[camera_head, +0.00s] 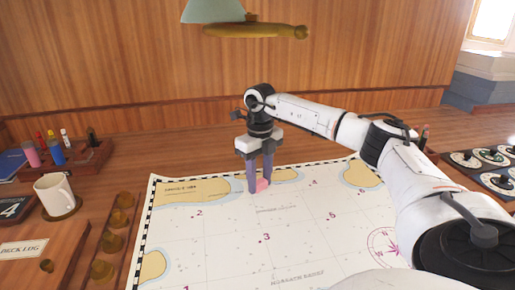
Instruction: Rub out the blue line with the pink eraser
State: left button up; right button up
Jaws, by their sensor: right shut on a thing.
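The pink eraser (263,185) is between the fingers of my right gripper (260,187), which is shut on it. The gripper points straight down at the upper middle of the white chart (215,235), near the tan land patch along its top edge. The eraser is at or just above the paper; I cannot tell if it touches. I see no blue line on the chart; the gripper and arm hide part of it. My left gripper is not in view.
A marker rack (72,160), a white mug (54,194) on a coaster, and a tray of brass knobs (112,240) stand left of the chart. A dial panel (487,165) is at the right. A lamp (213,11) hangs above. The chart's left half is clear.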

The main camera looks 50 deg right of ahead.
aim_at(274, 186)
jog(key=shift+s+d, duration=0.6)
jog(key=shift+d, duration=0.35)
jog(key=shift+s+d, duration=0.3)
jog(key=shift+d, duration=0.25)
jog(key=shift+s+d, duration=0.3)
jog(key=shift+d, duration=0.2)
jog(key=shift+d, duration=0.15)
jog(key=shift+s+d, duration=0.65)
jog(key=shift+d, duration=0.3)
jog(key=shift+a, duration=0.1)
jog(key=shift+w+a, duration=0.7)
jog(key=shift+a, duration=0.35)
